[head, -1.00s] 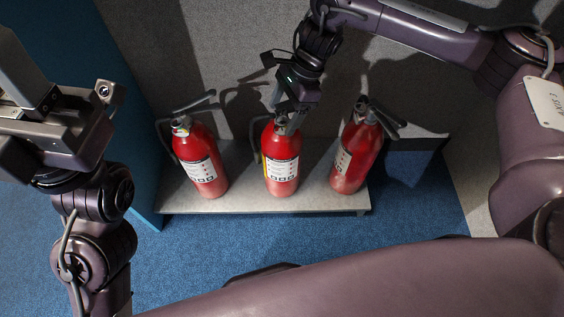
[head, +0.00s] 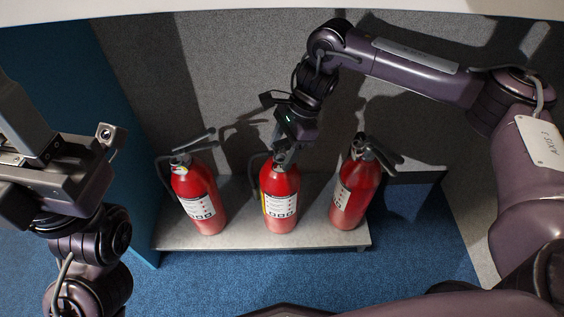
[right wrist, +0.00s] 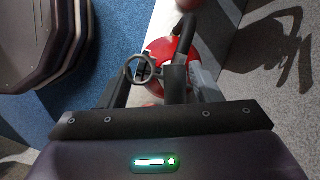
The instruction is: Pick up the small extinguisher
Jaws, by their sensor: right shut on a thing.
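Three red extinguishers stand in a row on a low shelf (head: 240,239) in the head view: a left one (head: 200,200), a middle one (head: 280,198) and a right one (head: 355,195). They look close in size. My right gripper (head: 284,153) is at the top of the middle extinguisher, shut on its valve and handle part. In the right wrist view, the black handle and ring gauge (right wrist: 140,70) sit between the fingers, with the red body (right wrist: 163,55) partly hidden beyond. My left gripper (head: 20,125) is at the left, away from the extinguishers; its jaw opening is unclear.
A grey wall (head: 240,70) stands close behind the shelf, and a blue panel (head: 125,150) stands at its left. Blue carpet (head: 230,275) lies in front. The left and right extinguishers flank the middle one with narrow gaps. A pale edge (head: 250,6) crosses the top.

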